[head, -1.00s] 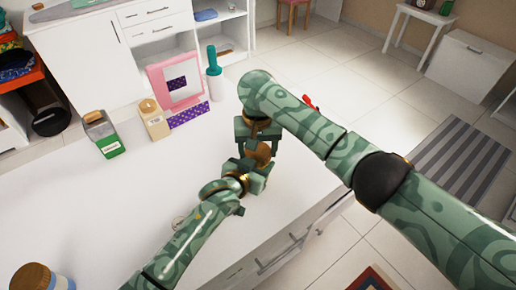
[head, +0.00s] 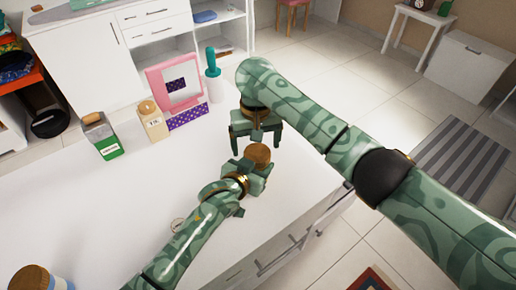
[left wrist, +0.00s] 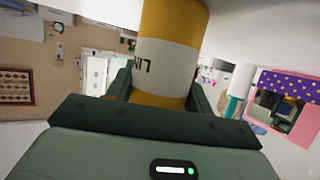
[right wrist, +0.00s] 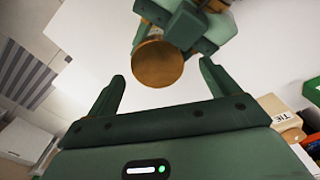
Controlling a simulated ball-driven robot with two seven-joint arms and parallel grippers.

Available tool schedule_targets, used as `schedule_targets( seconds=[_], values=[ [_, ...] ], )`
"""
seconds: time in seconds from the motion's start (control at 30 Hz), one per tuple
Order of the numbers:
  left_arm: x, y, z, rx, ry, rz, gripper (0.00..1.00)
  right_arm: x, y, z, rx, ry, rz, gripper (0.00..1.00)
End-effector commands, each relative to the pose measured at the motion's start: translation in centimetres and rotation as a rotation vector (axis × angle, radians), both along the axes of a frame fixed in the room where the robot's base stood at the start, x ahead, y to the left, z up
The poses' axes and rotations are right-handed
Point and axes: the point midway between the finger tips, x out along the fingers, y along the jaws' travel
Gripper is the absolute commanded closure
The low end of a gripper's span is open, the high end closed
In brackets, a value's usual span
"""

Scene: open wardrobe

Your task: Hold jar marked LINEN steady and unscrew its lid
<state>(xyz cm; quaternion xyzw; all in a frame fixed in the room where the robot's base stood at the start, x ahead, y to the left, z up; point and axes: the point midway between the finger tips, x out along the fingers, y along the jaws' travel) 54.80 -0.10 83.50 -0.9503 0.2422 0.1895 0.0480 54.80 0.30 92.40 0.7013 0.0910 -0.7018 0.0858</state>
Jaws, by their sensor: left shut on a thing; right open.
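My left gripper (head: 256,172) is shut on the jar marked LINEN; in the left wrist view the jar (left wrist: 168,52) has yellow bands and a white band with partly visible dark letters. Its round brown lid (head: 257,153) shows on top in the head view, while my left fingers hide most of the jar there. The lid also shows in the right wrist view (right wrist: 158,63), just beyond the fingertips. My right gripper (head: 256,143) is open and empty, its fingers spread wide near the lid and apart from it.
Another jar (head: 38,278) is at lower left. The middle left is clear.

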Motion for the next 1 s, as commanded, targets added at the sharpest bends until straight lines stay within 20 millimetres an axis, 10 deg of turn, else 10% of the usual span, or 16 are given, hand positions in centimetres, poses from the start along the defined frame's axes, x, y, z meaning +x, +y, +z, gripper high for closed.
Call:
schedule_targets(
  seconds=[0.3,0.53,1.0],
  values=[
    [0.0,0.1,-0.1,0.002,0.001,0.001,1.00,1.1,-0.7,3.1,-0.018,-0.038,-0.009,0.17],
    [0.0,0.1,-0.1,0.002,0.001,0.001,1.00,0.8,-0.7,4.9,-0.012,-0.030,-0.415,0.17],
    [0.0,0.1,-0.1,0.002,0.000,0.001,1.00,-0.1,-0.3,2.1,-0.009,0.007,-0.805,0.17]
  ],
)
